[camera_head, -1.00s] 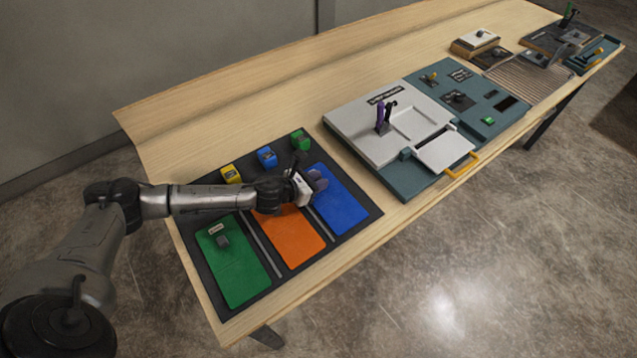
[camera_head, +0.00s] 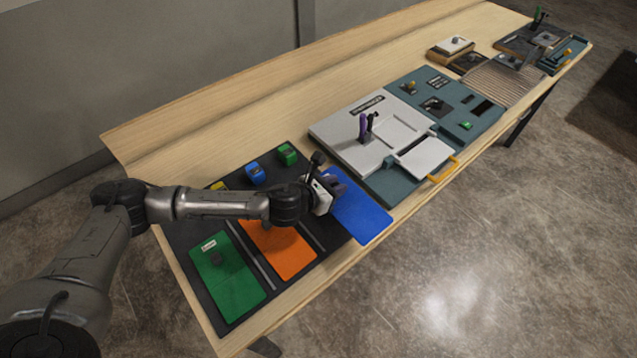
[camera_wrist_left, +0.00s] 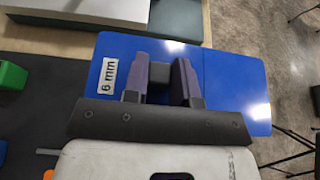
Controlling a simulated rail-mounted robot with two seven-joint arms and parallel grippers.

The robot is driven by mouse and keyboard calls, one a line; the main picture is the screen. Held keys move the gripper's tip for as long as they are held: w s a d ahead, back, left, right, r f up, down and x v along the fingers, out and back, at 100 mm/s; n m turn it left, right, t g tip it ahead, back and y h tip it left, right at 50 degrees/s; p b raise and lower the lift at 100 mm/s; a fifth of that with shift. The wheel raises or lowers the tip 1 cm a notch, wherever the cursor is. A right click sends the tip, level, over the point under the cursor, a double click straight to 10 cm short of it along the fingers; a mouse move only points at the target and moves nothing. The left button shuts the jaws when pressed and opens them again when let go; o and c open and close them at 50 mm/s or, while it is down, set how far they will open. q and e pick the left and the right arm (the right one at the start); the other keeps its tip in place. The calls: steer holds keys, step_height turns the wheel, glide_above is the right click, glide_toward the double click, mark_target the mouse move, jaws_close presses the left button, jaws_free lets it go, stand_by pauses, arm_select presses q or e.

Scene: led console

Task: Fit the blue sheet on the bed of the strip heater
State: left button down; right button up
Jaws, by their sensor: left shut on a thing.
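The blue sheet (camera_head: 364,221) is at the right end of the dark mat, with its right part reaching past the mat edge. My left gripper (camera_head: 338,187) is shut on the sheet's dark grip block. In the left wrist view, the fingers (camera_wrist_left: 165,82) flank that block (camera_wrist_left: 175,47), and the blue sheet (camera_wrist_left: 238,88) carries a white "6 mm" label. The likely strip heater (camera_head: 376,190) is the teal machine right of the sheet, with a pale plate, purple-and-black upright levers and a yellow handle. Its label is too small to read. My right gripper is out of view.
Green (camera_head: 232,287) and orange (camera_head: 284,252) sheets lie on the dark mat (camera_head: 189,234). Green (camera_head: 287,154), blue (camera_head: 256,173) and partly hidden yellow (camera_head: 217,186) blocks stand at its back. More equipment (camera_head: 529,43) is at the far table end. The table's front edge is close.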

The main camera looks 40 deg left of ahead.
mark_target(344, 197)
arm_select(q)
steer(key=shift+w+d+r, duration=0.1)
steer(key=shift+d+r, duration=0.3)
steer(key=shift+d, duration=0.3)
steer(key=shift+w+d+r, duration=0.1)
steer(key=shift+d+r, duration=0.3)
steer(key=shift+d, duration=0.25)
steer(key=shift+s+a+f+n+y, duration=0.1)
steer(key=shift+a+f+n+y, duration=0.1)
steer(key=shift+a+n+y, duration=0.35)
steer(key=shift+a+f+n+y, duration=0.25)
steer(key=shift+a+y, duration=0.1)
steer(key=shift+a, duration=0.35)
steer(key=s+r, duration=0.1)
steer(key=s+r+n+y, duration=0.1)
steer(key=r, duration=0.1)
steer(key=shift+s+a+y, duration=0.1)
steer(key=shift+s+y, duration=0.15)
steer(key=shift+y, duration=0.05)
steer(key=s+d+r, duration=0.3)
steer(key=r, duration=0.3)
steer(key=s+d+r, duration=0.3)
steer(key=r, duration=0.3)
step_height(344, 197, up, 25)
steer(key=p, duration=2.5)
steer(key=shift+p, duration=0.3)
